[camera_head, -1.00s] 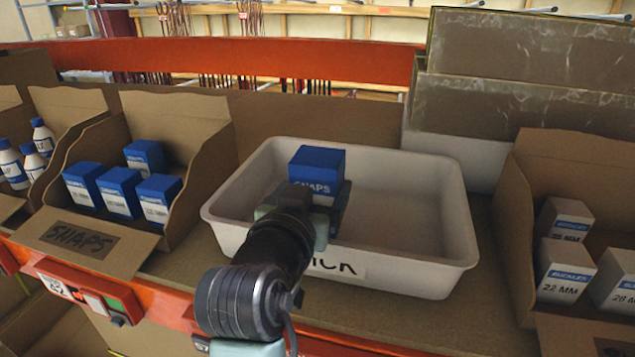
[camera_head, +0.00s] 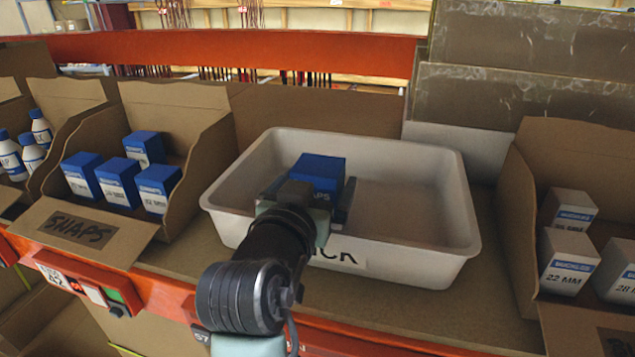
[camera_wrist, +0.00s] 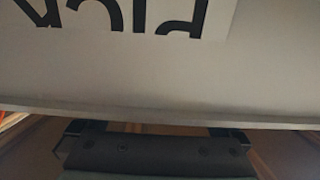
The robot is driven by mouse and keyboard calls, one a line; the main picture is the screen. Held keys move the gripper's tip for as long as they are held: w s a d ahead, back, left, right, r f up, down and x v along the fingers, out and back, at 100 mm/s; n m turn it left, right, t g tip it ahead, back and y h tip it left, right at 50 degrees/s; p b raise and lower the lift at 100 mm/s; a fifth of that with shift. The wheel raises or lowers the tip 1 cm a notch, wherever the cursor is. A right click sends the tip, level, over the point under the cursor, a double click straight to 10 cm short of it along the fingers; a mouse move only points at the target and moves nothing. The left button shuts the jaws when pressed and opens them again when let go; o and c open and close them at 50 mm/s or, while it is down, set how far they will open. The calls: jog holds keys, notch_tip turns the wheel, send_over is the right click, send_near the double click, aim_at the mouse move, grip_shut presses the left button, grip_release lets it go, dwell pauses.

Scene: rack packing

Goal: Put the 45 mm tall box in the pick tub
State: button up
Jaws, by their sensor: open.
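A blue-topped box (camera_head: 318,170) with a white SNAPS band is inside the pick tub (camera_head: 415,262), left of its middle, and looks upright. Its size label is hidden behind my gripper. The tub is a pale grey-white open tray with PICK on its front. My gripper (camera_head: 309,198) reaches over the tub's front wall, and its open fingers are at the box's near side. Whether a finger touches the box cannot be told. In the wrist view the tub's wall, with upside-down PICK lettering (camera_wrist: 135,15), fills the upper part, and the box is not visible.
Left is a cardboard SNAPS bin (camera_head: 80,230) with several blue-topped boxes (camera_head: 117,183). Right is a bin with grey BUCKLES boxes (camera_head: 568,262). White blue-capped bottles (camera_head: 32,157) stand far left. The tub's right half is clear. A red rail (camera_head: 240,52) runs behind.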

jog(key=shift+r, duration=0.15)
jog(key=shift+r+p, duration=0.35)
jog(key=shift+p, duration=0.05)
jog(key=shift+s+r, duration=0.15)
jog(key=shift+r, duration=0.05)
jog(key=b+v, duration=0.3)
jog(key=v, duration=0.9)
jog(key=s+d+r+t+y, duration=0.1)
jog(key=s+d+r+t, duration=0.1)
jog(key=r, duration=0.6)
jog(key=s+d+r+n+t+y, duration=0.1)
jog(key=s+r+t, duration=0.1)
jog(key=r+t, duration=0.3)
jog(key=s+d+r+n+t+y, duration=0.1)
jog(key=s+d+r+t, duration=0.1)
jog(key=r, duration=0.8)
jog(key=shift+s+d+r+t, duration=0.3)
jog(key=shift+s+r+t, duration=0.15)
jog(key=shift+t, duration=0.75)
jog(key=shift+f, duration=0.1)
